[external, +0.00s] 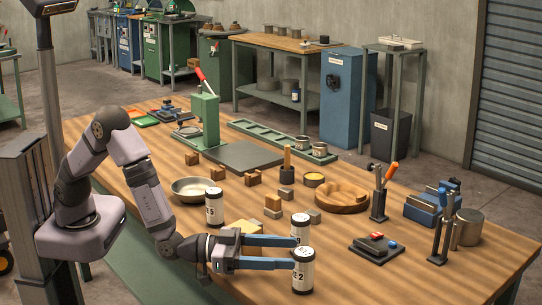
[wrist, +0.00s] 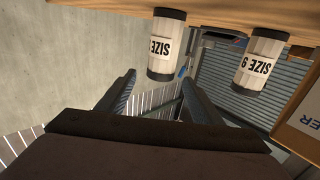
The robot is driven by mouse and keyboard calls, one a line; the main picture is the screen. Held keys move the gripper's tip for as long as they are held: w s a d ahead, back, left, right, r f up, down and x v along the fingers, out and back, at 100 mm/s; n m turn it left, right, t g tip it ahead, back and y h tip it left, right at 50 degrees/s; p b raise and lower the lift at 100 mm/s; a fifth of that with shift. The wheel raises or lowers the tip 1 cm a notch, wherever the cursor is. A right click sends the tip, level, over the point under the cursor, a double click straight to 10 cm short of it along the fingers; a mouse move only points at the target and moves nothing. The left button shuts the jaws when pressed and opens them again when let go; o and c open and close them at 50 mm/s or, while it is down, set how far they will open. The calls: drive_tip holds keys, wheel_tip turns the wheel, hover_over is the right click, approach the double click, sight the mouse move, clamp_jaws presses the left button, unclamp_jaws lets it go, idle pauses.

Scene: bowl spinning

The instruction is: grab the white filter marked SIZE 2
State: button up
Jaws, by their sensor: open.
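The white filter marked SIZE 2 (external: 303,270) stands upright near the table's front edge in the external view, with dark ends; its label shows "E 2". In the inverted wrist view, a filter with a partly readable SIZE label (wrist: 165,45) appears to be the same one, ahead of my fingertips and roughly between them. My gripper (external: 293,252) is open and empty, reaching right with its fingertips close to the filter; contact cannot be told. It also shows in the wrist view (wrist: 159,79).
A second white filter (external: 299,227) stands just behind, close to my far finger; its label shows in the wrist view (wrist: 258,60). A third (external: 214,206) stands behind my wrist. A metal bowl (external: 191,189) and wooden blocks (external: 273,206) lie farther back. Bare tabletop (external: 350,280) lies right.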

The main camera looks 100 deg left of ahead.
sight(308, 261)
drive_tip(key=shift+w+p, duration=1.05)
drive_tip(key=shift+w, duration=1.55)
drive_tip(key=c, duration=1.2)
